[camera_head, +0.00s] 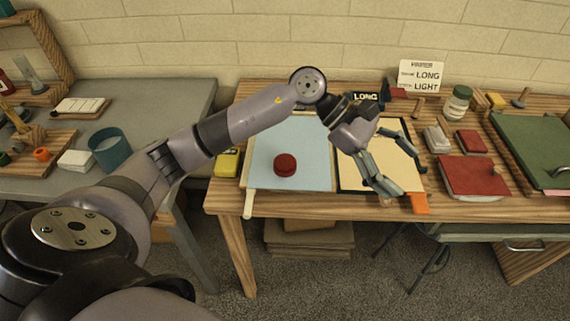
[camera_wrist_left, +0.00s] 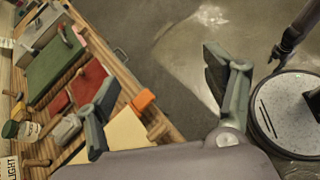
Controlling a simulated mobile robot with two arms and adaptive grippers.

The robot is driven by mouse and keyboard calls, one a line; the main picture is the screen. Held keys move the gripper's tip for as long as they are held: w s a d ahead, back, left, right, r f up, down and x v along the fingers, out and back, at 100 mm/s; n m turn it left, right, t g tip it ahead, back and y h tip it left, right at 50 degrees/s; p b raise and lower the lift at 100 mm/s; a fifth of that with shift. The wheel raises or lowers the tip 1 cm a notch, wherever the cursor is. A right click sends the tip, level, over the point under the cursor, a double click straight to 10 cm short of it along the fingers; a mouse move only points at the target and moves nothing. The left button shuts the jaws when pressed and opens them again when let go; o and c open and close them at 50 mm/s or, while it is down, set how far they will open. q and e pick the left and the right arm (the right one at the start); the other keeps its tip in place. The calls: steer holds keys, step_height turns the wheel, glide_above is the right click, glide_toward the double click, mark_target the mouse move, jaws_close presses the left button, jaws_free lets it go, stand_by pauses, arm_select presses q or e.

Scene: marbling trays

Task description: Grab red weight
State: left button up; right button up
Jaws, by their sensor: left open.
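The red weight (camera_head: 286,165) is a round, dark red knob-like piece. It rests on the light blue sheet (camera_head: 290,135) on the left part of the wooden table. My left gripper (camera_head: 408,180) is open and empty, to the right of the red weight, over the cream sheet (camera_head: 355,178) near the table's front edge. In the left wrist view its fingers (camera_wrist_left: 160,85) are spread wide, with floor and the table edge behind them. The red weight does not show in that view.
An orange piece (camera_head: 419,203) sits at the front edge close to my left gripper. A red pad (camera_head: 475,178), a small red block (camera_head: 472,141), a jar (camera_head: 458,103) and a green board (camera_head: 540,150) stand to the right. A yellow box (camera_head: 228,162) is left of the blue sheet.

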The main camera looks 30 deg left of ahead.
arm_select(q)
steer(key=w+a+f+m+y, duration=0.2)
steer(key=a+y, duration=0.4)
steer(key=a, duration=0.7)
steer(key=g+y+p, duration=0.1)
steer(key=y+p, duration=0.1)
steer(key=y, duration=0.4)
glide_above(285, 161)
steer(key=f, duration=0.8)
steer(key=shift+s+a+f, duration=0.3)
steer(key=shift+a+f, duration=0.05)
steer(key=shift+f, duration=0.05)
steer(key=shift+w+d+f+p, duration=0.15)
steer(key=shift+f+p, duration=0.2)
steer(key=shift+f, duration=0.2)
steer(key=f, duration=0.1)
steer(key=f+p, duration=0.1)
steer(key=f, duration=0.1)
steer(key=shift+w+d+f, duration=0.15)
steer(key=shift+d+f, duration=0.1)
steer(key=shift+f, duration=0.05)
steer(key=shift+f+p, duration=0.3)
steer(key=shift+f, duration=0.1)
arm_select(e)
steer(key=r, duration=0.4)
steer(key=shift+w+a+r, duration=0.1)
steer(key=shift+w+a, duration=0.1)
arm_select(q)
steer(key=shift+c, duration=0.2)
